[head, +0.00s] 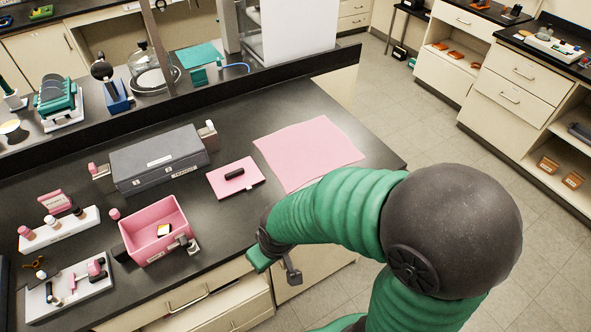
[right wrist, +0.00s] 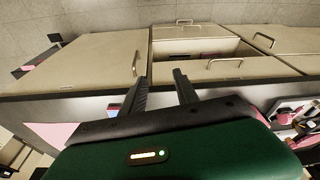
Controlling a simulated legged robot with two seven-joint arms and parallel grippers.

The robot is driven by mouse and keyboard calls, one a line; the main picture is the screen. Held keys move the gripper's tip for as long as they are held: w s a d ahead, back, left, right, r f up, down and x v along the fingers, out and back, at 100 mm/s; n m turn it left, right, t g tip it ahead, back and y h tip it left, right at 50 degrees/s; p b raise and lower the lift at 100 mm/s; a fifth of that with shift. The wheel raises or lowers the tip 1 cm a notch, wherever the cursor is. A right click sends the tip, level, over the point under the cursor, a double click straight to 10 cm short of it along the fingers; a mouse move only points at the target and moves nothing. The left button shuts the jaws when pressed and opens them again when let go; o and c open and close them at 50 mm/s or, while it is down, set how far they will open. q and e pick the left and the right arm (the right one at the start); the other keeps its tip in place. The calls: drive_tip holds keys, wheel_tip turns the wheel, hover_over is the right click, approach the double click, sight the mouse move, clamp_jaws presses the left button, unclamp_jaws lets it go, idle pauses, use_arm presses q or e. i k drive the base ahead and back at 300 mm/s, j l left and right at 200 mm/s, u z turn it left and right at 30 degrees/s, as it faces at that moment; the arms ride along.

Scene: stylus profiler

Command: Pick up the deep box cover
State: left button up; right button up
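A flat pink cover with a black bar handle (head: 236,178) lies on the dark bench in the head view; I take it to be the deep box cover. My left gripper is not in view.
A pink mat (head: 308,153) lies right of the cover. A long grey case (head: 158,160) stands behind left. White trays with small bottles (head: 60,230) and tools (head: 70,290) are at the left. A drawer (head: 210,300) below the bench looks partly open. Bare bench lies in front of the cover.

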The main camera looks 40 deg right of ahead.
sight(228, 180)
drive_tip(key=z, duration=0.85)
drive_tip(key=l, duration=0.1)
